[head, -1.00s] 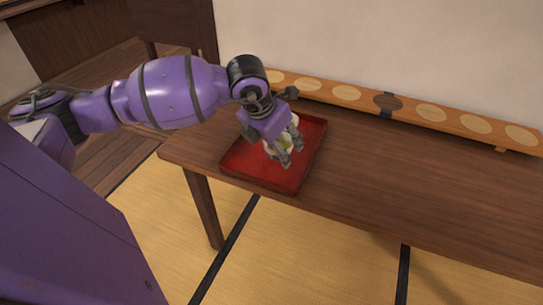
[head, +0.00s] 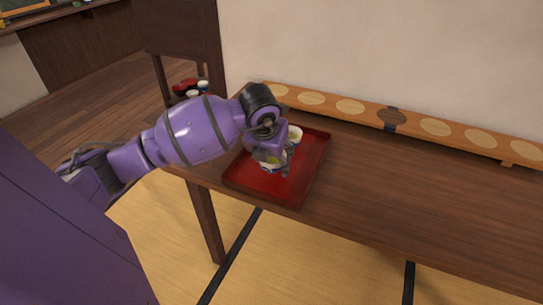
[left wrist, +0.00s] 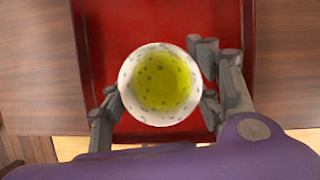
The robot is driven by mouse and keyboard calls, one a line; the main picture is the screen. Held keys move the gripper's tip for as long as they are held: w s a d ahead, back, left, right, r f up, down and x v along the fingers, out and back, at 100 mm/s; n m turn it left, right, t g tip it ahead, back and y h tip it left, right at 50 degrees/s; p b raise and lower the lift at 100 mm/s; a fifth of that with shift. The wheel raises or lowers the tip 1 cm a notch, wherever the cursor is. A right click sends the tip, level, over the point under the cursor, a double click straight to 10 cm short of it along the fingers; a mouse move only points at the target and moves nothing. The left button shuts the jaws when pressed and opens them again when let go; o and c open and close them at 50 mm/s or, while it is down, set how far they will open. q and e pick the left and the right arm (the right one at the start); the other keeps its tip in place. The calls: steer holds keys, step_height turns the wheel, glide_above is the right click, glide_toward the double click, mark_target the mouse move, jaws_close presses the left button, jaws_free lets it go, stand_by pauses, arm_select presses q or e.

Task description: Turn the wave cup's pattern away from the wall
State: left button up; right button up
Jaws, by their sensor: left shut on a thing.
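A cup of green tea (head: 268,164) stands at the near left part of the red tray (head: 315,158). My left gripper (head: 275,164) is shut on this cup, with its fingers on either side. In the left wrist view the cup (left wrist: 127,80) is seen from above, with a pale, dark-dotted inside and greenish tea. A bit of blue shows on its outside in the head view, but I cannot make out the pattern or which way it faces. Another pale cup (head: 295,133) stands behind the gripper, partly hidden. My right gripper is not in view.
The tray lies on a dark wooden table (head: 400,190). A long wooden board with pale ovals (head: 350,106) runs along the wall (head: 400,50) behind it. The table right of the tray is clear. A dark shelf with dishes (head: 188,87) stands at the back left.

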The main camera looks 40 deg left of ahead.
arm_select(q)
steer(key=n+y, duration=0.1)
steer(key=n, duration=0.2)
steer(key=shift+g, duration=0.3)
steer(key=shift+f, duration=0.75)
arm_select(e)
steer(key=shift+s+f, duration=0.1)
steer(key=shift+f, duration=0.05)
arm_select(q)
steer(key=shift+f+b, duration=0.3)
steer(key=shift+b, duration=0.15)
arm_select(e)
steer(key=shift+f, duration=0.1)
arm_select(q)
steer(key=o, duration=1.4)
steer(key=shift+c, duration=0.2)
steer(key=shift+r, duration=0.1)
steer(key=shift+r+p, duration=1.65)
steer(key=shift+r, duration=0.8)
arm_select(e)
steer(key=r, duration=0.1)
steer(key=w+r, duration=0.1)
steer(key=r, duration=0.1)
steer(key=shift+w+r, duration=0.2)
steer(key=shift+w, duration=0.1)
